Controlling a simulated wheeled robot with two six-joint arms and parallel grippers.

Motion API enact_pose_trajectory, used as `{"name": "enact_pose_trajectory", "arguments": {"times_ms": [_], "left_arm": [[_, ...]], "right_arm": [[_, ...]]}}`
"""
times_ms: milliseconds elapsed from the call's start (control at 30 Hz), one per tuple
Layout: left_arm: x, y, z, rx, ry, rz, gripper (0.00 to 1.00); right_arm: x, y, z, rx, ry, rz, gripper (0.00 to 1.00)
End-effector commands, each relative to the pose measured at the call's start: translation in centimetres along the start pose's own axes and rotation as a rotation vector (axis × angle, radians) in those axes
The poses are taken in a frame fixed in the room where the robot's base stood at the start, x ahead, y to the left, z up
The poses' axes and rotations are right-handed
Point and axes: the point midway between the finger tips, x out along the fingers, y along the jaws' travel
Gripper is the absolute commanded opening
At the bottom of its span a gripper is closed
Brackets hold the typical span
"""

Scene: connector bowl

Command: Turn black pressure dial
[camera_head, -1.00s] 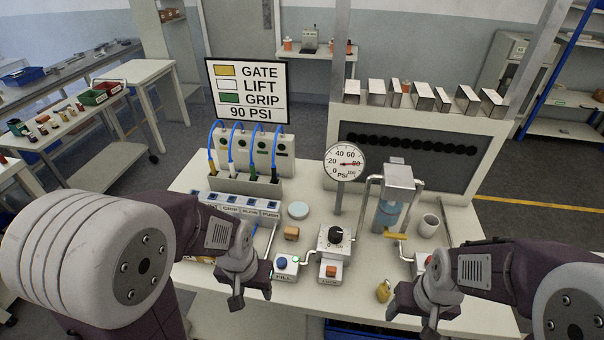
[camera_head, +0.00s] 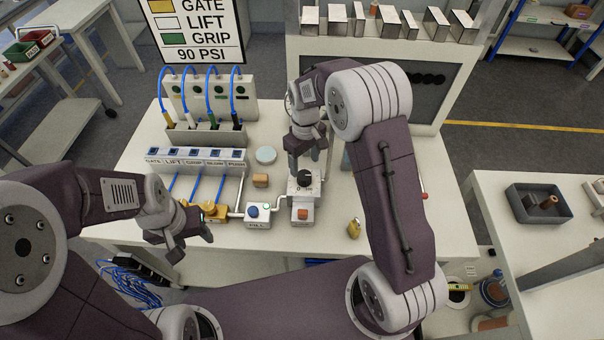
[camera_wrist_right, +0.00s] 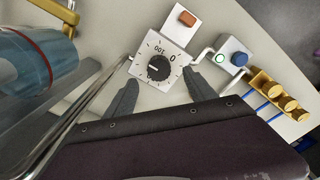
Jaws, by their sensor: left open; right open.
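The black pressure dial (camera_head: 304,178) is a round knob on a white box (camera_head: 293,190) in the middle of the table. The right wrist view shows the dial (camera_wrist_right: 159,67) with a printed scale around it, including 0 and 100. My right gripper (camera_head: 305,160) points down just above the dial, fingers open. In the right wrist view, its fingers (camera_wrist_right: 160,80) lie on either side of the dial's lower part; contact cannot be told. My left gripper (camera_head: 186,247) is open and empty at the table's front left. The pressure gauge is hidden behind my right arm.
A blue button box (camera_head: 258,214) and an orange button (camera_head: 303,214) stand in front of the dial. A brass padlock (camera_head: 354,229) lies to the right, a tan block (camera_head: 260,180) to the left. A sign (camera_head: 200,30) reads 90 PSI. Metal pipes run near the dial box.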

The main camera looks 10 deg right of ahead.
Motion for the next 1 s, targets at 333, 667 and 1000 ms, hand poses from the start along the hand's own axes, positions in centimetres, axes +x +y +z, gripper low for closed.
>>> {"name": "enact_pose_trajectory", "arguments": {"times_ms": [333,667,1000], "left_arm": [[-1.3,0.0,-0.2,0.0,0.0,0.0,0.51],[-1.3,0.0,-0.2,0.0,0.0,0.0,0.51],[-1.3,0.0,-0.2,0.0,0.0,0.0,0.51]], "right_arm": [[6.5,0.0,0.1,0.001,-0.002,-0.001,0.64],[7.5,0.0,0.0,0.002,0.001,0.0,0.64],[7.4,0.0,0.0,0.003,0.001,0.0,0.02]]}}
